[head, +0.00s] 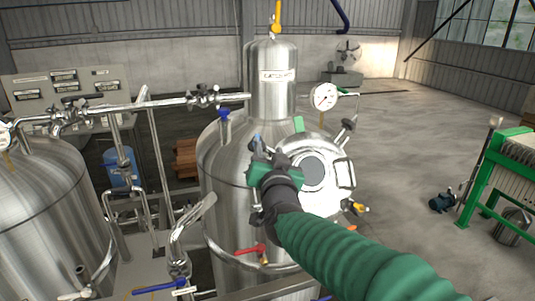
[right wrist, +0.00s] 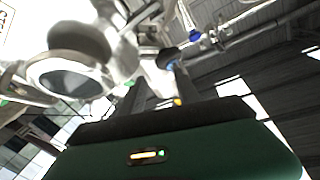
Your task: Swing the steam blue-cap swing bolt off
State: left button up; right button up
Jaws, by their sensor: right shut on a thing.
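The steel tank (head: 222,165) in the middle carries a round hatch (head: 313,172) with a sight glass; the hatch also shows in the right wrist view (right wrist: 70,80). The blue-cap swing bolt (head: 257,138) is at the hatch's left edge. Its blue cap shows near the fingertips in the right wrist view (right wrist: 168,57). My right gripper (head: 262,158) is shut on this bolt, with its fingers (right wrist: 157,85) either side of it. The gripper and green arm hide the bolt's lower part and the hatch's lower left. My left gripper is not in view.
A green-marked part (head: 299,124) is at the hatch's top and a yellow-handled valve (head: 359,208) at its lower right. A pressure gauge (head: 324,97) stands above right. A blue-topped valve (head: 224,114) and pipes are left. Open floor (head: 410,150) lies right.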

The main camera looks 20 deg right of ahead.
jog(key=s+a+r+p, duration=0.1)
jog(key=s+a+p, duration=0.2)
jog(key=s, duration=0.5)
jog(key=s+a+r+p, duration=0.2)
jog(key=s+a+p, duration=0.2)
jog(key=s+p, duration=0.2)
jog(key=shift+s+a, duration=0.15)
jog(key=shift+s, duration=1.2)
